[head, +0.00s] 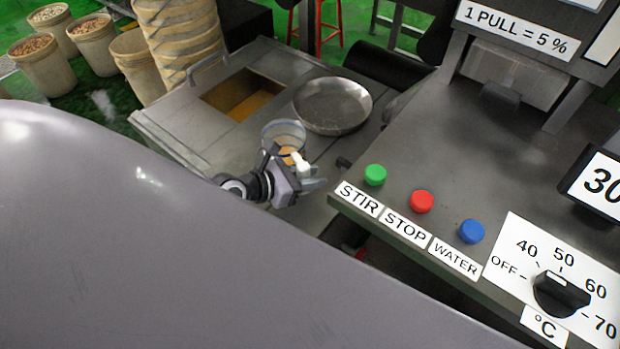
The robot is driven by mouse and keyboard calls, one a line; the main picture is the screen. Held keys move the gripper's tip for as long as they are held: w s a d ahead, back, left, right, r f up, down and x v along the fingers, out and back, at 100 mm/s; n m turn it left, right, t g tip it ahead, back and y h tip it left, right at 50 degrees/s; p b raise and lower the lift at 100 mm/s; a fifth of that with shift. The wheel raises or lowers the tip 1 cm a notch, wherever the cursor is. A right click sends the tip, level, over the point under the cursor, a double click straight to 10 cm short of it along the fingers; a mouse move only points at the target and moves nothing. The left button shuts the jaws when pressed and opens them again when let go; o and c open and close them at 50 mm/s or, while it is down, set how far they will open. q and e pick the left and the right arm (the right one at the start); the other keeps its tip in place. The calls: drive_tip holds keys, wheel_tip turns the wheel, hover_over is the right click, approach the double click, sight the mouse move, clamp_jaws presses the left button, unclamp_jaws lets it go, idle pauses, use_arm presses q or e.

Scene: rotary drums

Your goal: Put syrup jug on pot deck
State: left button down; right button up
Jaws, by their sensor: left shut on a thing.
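A clear jug (283,131) with some orange-brown content, which looks like the syrup jug, stands out over the grey deck at the centre. My left gripper (297,167) is at the jug's near side and is shut on it; the fingers partly hide its lower part. I cannot tell whether the jug touches the surface below. A shallow metal pan (332,104) sits just behind and to the right of the jug. Which surface is the pot deck is not labelled. My right gripper is not in view.
A grey deck (187,127) has a square opening with orange-brown content. Stacked buckets (183,40) stand behind it. At right, a control panel (430,150) carries a green button (375,175), red button (421,201), blue button (471,231) and temperature knob (561,293).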

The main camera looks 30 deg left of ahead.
use_arm(q)
drive_tip(key=shift+r, duration=0.1)
drive_tip(key=shift+f, duration=0.2)
drive_tip(key=c, duration=0.9)
unclamp_jaws()
drive_tip(key=shift+r, duration=0.15)
drive_tip(key=shift+s+a+r, duration=0.1)
drive_tip(key=shift+s, duration=0.05)
drive_tip(key=shift+v, duration=5.8)
